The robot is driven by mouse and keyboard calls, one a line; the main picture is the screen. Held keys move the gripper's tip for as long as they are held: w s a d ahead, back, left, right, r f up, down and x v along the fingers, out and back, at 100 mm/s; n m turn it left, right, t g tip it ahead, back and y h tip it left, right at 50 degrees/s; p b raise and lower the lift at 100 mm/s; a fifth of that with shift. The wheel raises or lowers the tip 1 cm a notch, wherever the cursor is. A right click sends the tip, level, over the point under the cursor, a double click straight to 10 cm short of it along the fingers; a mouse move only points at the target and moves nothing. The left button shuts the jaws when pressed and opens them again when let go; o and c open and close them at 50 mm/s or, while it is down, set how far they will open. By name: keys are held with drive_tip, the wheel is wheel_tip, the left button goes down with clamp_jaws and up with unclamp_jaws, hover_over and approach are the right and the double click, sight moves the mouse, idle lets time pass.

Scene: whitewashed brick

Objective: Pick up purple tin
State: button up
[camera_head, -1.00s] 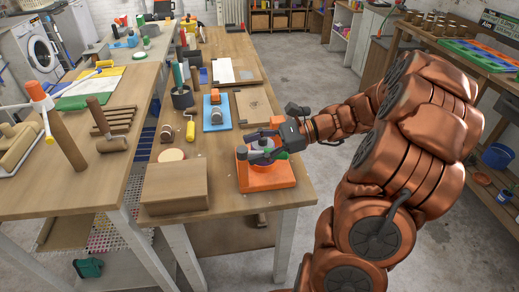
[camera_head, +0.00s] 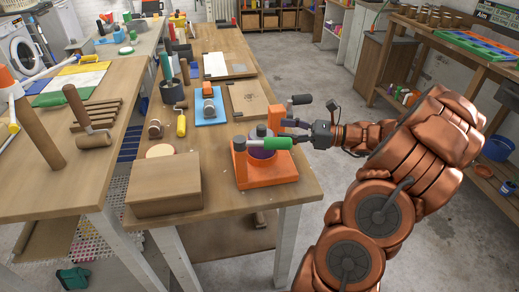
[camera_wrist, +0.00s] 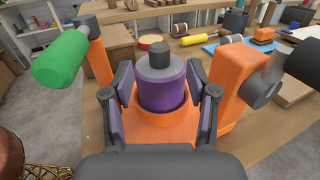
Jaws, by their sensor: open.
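The purple tin (camera_wrist: 162,88) stands upright in an orange holder (camera_wrist: 165,130), with a grey top and a dark knob, in the wrist view. In the head view the purple tin (camera_head: 262,150) is partly hidden behind a green handle (camera_head: 268,143). The orange holder (camera_head: 268,172) sits near the right edge of the wooden table. My gripper (camera_wrist: 160,110) is open, with its fingers on both sides of the tin. In the head view my gripper (camera_head: 298,132) reaches in from the right; its fingertips are partly hidden.
Orange uprights flank the tin, one with a green handle (camera_wrist: 62,57), the other with a grey cylinder (camera_wrist: 262,82). A wooden box (camera_head: 165,185) stands left of the holder. A yellow-handled roller (camera_head: 181,120) and a blue board (camera_head: 211,106) lie behind. Floor right of the table is clear.

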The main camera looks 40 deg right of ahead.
sight(262, 126)
drive_tip(key=shift+p+x, duration=0.45)
drive_tip(key=shift+x, duration=3.2)
drive_tip(key=shift+f, duration=0.15)
clamp_jaws()
